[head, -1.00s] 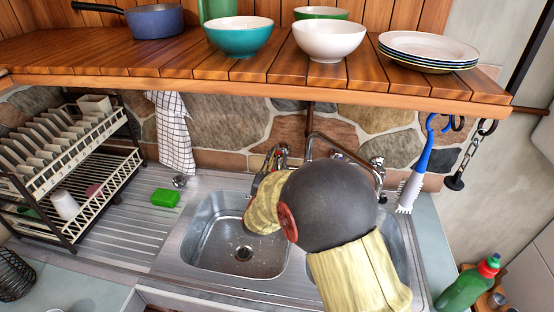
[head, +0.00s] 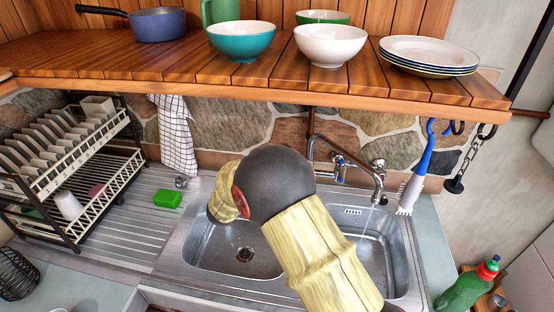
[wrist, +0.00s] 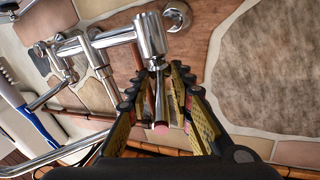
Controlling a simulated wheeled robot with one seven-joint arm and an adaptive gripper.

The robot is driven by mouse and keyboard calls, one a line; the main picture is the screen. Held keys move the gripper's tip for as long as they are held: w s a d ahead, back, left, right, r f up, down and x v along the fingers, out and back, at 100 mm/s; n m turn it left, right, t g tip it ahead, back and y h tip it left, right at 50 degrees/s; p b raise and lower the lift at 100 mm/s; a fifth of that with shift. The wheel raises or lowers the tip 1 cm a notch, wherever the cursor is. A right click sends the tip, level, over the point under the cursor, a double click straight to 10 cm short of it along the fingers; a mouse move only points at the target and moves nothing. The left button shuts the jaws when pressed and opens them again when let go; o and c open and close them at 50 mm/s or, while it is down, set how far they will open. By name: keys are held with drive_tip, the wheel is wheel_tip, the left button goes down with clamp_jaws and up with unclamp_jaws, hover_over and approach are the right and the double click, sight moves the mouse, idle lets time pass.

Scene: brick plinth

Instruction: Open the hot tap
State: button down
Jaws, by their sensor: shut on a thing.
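The chrome mixer tap (head: 345,165) is on the stone wall above the sink, its left part hidden behind my arm in the head view. A thin stream of water (head: 369,217) falls from its spout into the right basin. In the wrist view the hot tap's lever (wrist: 160,98) is chrome with a pinkish-red end and hangs from the tap body (wrist: 151,38). My gripper (wrist: 160,93) has its black and yellow fingers on both sides of this lever and is shut on it. The gripper is hidden in the head view.
The steel sink (head: 205,262) has two basins. A wooden shelf (head: 270,92) with bowls and plates overhangs the tap. A blue brush (head: 424,160) hangs to the right. A dish rack (head: 75,165) and green sponge (head: 167,199) are at left.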

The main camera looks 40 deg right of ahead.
drive_tip(key=shift+w+a+r+m+g+h+p, duration=0.1)
drive_tip(key=shift+w+m+g+h+p, duration=0.15)
drive_tip(key=shift+m+g, duration=0.5)
drive_tip(key=shift+w+a+m+g+h+p, duration=0.1)
drive_tip(key=shift+w+m+g+h+p, duration=0.2)
drive_tip(key=shift+g, duration=0.75)
drive_tip(key=shift+s+m, duration=0.1)
drive_tip(key=shift+m, duration=0.15)
drive_tip(key=c, duration=1.9)
unclamp_jaws()
drive_tip(key=s+a, duration=0.1)
drive_tip(key=a, duration=1)
drive_tip(key=shift+a, duration=0.4)
